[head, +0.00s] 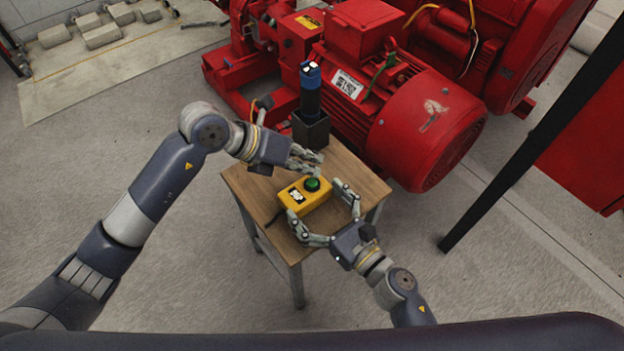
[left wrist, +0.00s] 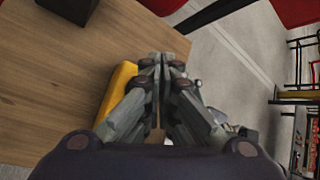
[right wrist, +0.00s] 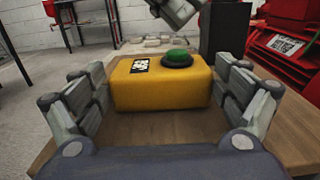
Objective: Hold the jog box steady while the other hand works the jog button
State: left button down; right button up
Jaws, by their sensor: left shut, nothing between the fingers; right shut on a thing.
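The yellow jog box (head: 305,196) lies on the small wooden table (head: 262,212), with a round green jog button (head: 312,184) on its top. The box (right wrist: 160,88) and the button (right wrist: 177,58) also show in the right wrist view. My right gripper (head: 340,214) has its fingers on two opposite sides of the box and is shut on it. My left gripper (head: 318,165) is shut and empty, just above and behind the button. In the left wrist view its closed fingers (left wrist: 166,62) cover most of the box (left wrist: 118,90), and the button is hidden.
A dark holder (head: 311,130) with a blue-topped black tool (head: 311,88) stands on the table behind the box. The red pump motor (head: 425,125) is close behind the table. A dark post (head: 530,135) stands at the right. The floor at the left is open.

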aim_at(310, 179)
pick_arm(q)
jog(key=shift+r, duration=2.15)
pick_arm(e)
jog(key=o, duration=1)
jog(key=v, duration=1.2)
